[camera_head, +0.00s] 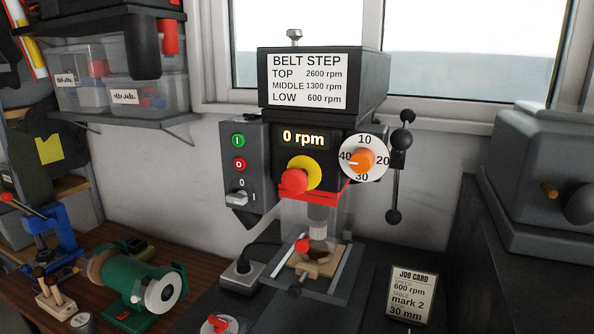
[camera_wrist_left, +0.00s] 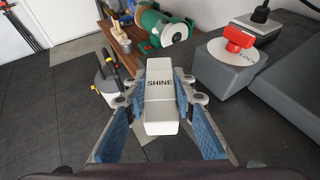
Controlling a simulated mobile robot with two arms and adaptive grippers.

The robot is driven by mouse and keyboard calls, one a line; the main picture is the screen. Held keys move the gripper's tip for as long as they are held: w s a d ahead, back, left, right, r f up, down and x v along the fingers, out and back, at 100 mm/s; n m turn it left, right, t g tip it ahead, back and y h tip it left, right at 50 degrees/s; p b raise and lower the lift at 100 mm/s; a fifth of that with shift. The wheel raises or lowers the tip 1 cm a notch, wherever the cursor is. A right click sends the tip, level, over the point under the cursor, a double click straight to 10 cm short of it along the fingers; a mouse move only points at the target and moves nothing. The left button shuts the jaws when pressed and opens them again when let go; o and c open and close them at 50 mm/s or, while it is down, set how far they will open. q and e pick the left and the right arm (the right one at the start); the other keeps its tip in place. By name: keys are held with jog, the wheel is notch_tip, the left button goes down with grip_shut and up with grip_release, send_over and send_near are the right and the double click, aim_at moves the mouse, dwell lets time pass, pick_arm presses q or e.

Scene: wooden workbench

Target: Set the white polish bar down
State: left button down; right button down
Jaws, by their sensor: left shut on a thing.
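The white polish bar (camera_wrist_left: 160,118), marked SHINE, shows in the left wrist view. My left gripper (camera_wrist_left: 160,84) is shut on it, with a blue-padded finger on each side. The bar looks to be held above the dark tiled floor, short of the wooden bench. Neither gripper shows in the head view, and the bar does not show there.
The green bench grinder (camera_head: 140,283) stands on the wooden bench (camera_head: 85,240), left of the drill press (camera_head: 307,155). A grey block (camera_wrist_left: 228,66) with a red knob (camera_wrist_left: 239,38) lies right of the bar. A job card (camera_head: 409,293) stands right of the press.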

pick_arm(q)
jog(key=shift+d+n+g+y, duration=0.15)
jog(key=shift+n+g+y, duration=0.45)
jog(key=shift+n+y, duration=0.15)
jog(key=shift+s+n+g+y, duration=0.2)
jog(key=shift+n+g+y, duration=0.25)
jog(key=shift+n+g, duration=0.1)
jog(key=shift+w+r, duration=0.1)
